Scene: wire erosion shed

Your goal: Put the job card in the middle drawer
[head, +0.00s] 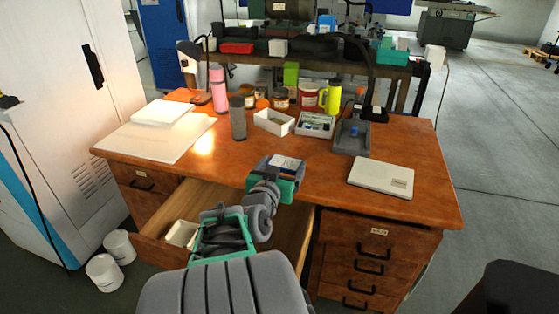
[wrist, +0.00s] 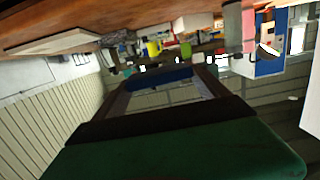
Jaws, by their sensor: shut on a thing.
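My gripper (head: 284,172) is shut on the job card (head: 286,162), a small flat piece with blue and white on its face. It holds the card near the desk's front edge, above the back of the open drawer as seen in the head view. In the wrist view a blue-edged pale panel, seemingly the card (wrist: 165,92), shows between dark finger parts. The middle drawer (head: 190,204) is pulled out below the desktop. My arm hides much of its inside and front.
A small white box (head: 182,233) lies in the drawer's left part. The desktop carries a laptop-like pale case (head: 381,178), a grey bottle (head: 238,118), an open white box (head: 274,122) and a lamp base (head: 352,137). Two white buckets (head: 104,272) stand on the floor at left.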

